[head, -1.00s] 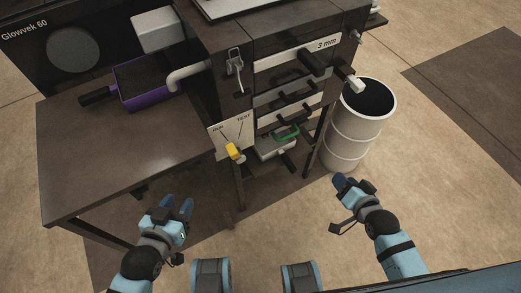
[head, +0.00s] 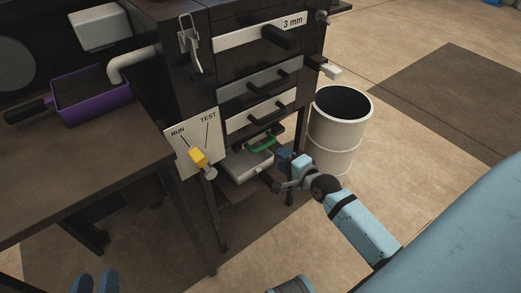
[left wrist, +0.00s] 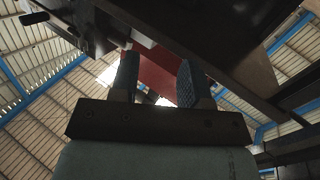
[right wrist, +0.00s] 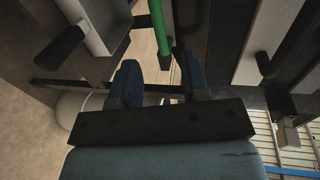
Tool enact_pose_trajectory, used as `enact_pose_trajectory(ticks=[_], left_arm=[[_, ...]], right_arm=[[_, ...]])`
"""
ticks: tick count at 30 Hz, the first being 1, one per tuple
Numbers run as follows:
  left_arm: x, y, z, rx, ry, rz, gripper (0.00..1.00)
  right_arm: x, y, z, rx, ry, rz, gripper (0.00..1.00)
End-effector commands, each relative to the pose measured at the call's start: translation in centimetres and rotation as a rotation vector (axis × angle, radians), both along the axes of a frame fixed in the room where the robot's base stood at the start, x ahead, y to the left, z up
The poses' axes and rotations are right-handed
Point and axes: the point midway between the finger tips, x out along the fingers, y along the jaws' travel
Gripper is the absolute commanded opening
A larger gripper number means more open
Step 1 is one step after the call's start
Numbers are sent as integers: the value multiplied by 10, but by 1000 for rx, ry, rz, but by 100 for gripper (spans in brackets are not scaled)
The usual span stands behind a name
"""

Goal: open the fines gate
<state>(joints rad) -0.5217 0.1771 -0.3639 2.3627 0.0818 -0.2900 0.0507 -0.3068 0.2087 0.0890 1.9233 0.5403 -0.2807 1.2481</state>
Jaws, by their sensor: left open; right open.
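A green handle (head: 260,144) sits low on the front of the dark machine, below the drawers and just above a pale tray (head: 248,167). No label naming the fines gate is readable. My right gripper (head: 282,155) is open and close to the right end of the green handle. In the right wrist view the green bar (right wrist: 158,25) lies just beyond my open fingertips (right wrist: 160,80), not clearly between them. My left gripper (head: 95,283) is open and low at the bottom left edge. In the left wrist view its fingers (left wrist: 157,75) are apart and empty.
Drawers with black handles (head: 263,85) are above. A white barrel (head: 337,135) stands right. A purple pan (head: 92,95) rests on the table (head: 80,165).

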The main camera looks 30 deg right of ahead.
Motion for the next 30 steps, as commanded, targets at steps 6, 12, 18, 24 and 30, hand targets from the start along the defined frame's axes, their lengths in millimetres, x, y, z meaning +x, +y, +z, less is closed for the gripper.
enact_pose_trajectory(ticks=[6,12,18,24,30], left_arm=[[0,-9,21,-70,-110,-25,43],[-3,-13,37,-119,-181,-43,43],[-4,-15,42,-135,-200,-53,43],[-4,-16,43,-138,-201,-54,43],[-4,-16,43,-138,-201,-55,43]], right_arm=[[48,4,-13,-1,-1,1,42],[80,6,-20,-2,-1,0,42],[94,8,-22,-2,1,1,42],[96,8,-21,-2,2,1,42],[95,8,-21,-2,2,1,19]])
